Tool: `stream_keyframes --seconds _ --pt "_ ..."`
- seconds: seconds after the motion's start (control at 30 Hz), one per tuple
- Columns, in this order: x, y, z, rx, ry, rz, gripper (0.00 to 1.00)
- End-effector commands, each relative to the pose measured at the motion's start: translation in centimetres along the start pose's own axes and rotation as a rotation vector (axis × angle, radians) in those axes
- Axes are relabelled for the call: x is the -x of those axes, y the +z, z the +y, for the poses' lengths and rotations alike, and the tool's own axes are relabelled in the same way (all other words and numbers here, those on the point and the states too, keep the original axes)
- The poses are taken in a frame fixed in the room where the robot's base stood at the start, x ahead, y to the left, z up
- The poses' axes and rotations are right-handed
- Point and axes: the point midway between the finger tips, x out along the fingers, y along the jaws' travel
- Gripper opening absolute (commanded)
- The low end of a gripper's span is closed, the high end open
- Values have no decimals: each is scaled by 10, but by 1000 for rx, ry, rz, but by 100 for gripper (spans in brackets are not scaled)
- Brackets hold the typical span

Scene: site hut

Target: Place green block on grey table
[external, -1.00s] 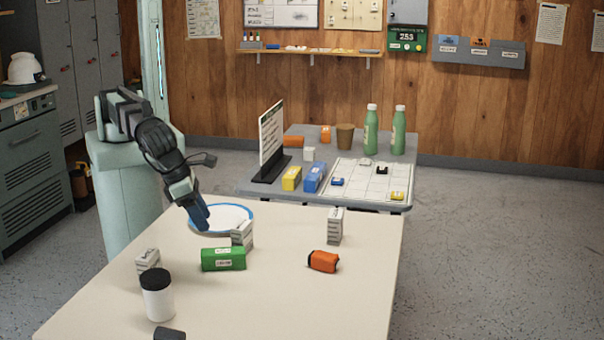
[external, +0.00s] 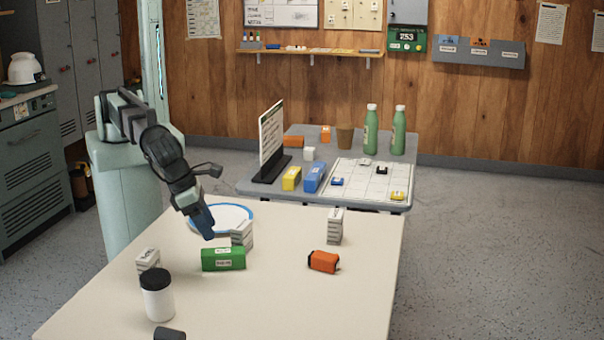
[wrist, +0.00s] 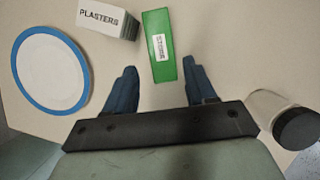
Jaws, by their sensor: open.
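The green block (external: 223,259) lies on the cream table (external: 300,300) in the foreground, with a white label on its side. In the wrist view the green block (wrist: 158,40) lies ahead of my gripper (wrist: 158,88), its near end about level with the fingertips. My gripper (external: 207,232) is open and empty, just behind and above the green block in the external view. The grey table (external: 225,186) stands behind the cream one and carries several items. Whether the fingertips are level with the block's height is hard to tell.
A white plasters box (external: 242,234) stands close behind the green block, and a blue-rimmed plate (external: 232,209) is nearby. The grey table holds two green bottles (external: 370,130) and a sign (external: 271,140).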

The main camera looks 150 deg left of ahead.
Motion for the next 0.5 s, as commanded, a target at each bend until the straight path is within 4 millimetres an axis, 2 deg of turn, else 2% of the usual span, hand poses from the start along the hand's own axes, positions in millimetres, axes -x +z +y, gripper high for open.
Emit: stream_keyframes --seconds 0.1,0.2,0.5 --pt "-20 0 0 1 2 1 55" --pt "-31 1 0 1 1 0 55" --pt "-44 0 0 0 0 0 55"
